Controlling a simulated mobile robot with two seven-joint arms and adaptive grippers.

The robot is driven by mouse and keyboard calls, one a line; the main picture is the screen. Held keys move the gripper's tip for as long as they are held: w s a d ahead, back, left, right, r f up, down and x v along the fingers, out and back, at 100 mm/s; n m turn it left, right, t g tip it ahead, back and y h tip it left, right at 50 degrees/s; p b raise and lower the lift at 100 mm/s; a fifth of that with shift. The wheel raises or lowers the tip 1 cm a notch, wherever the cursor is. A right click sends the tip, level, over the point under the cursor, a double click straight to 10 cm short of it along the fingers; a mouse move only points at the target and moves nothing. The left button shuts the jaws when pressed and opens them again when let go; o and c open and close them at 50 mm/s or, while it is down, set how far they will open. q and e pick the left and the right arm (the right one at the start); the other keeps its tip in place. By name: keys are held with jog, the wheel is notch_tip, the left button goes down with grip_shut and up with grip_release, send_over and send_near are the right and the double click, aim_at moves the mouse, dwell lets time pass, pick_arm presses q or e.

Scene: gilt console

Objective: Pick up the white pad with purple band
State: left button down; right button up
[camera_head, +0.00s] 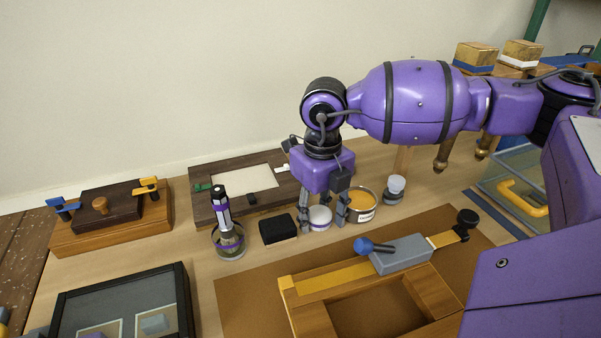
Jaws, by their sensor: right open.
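The white round pad (319,213) with a purple band low on its side sits on the table near the middle of the view. My right gripper (322,226) points down over it, with its fingers open on either side of the pad. Whether the fingers touch it I cannot tell. The fingers and the purple gripper body partly hide the pad.
A black block (278,230) stands close on the pad's left, and a tin of orange stuff (367,207) close on its right. A jar with a tool (228,240) is further left. A wooden frame with a grey clamp (400,254) lies in front.

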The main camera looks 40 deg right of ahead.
jog(key=c, duration=0.6)
jog(key=shift+c, duration=0.2)
jog(key=shift+r, duration=0.1)
jog(key=shift+r, duration=0.25)
notch_tip(320, 180, up, 2)
jog(key=shift+r, duration=0.1)
jog(key=shift+s+a+r+p, duration=0.2)
jog(key=shift+s+a+r, duration=0.1)
jog(key=shift+s+r, duration=1.7)
jog(key=shift+s+a+r+p, duration=0.25)
jog(key=shift+s+r, duration=1.1)
jog(key=shift+s, duration=1.3)
jog(key=shift+s+a+r+p, duration=0.2)
jog(key=shift+s+a+r, duration=0.1)
jog(key=shift+s+r, duration=1.7)
jog(key=shift+s+f, duration=0.3)
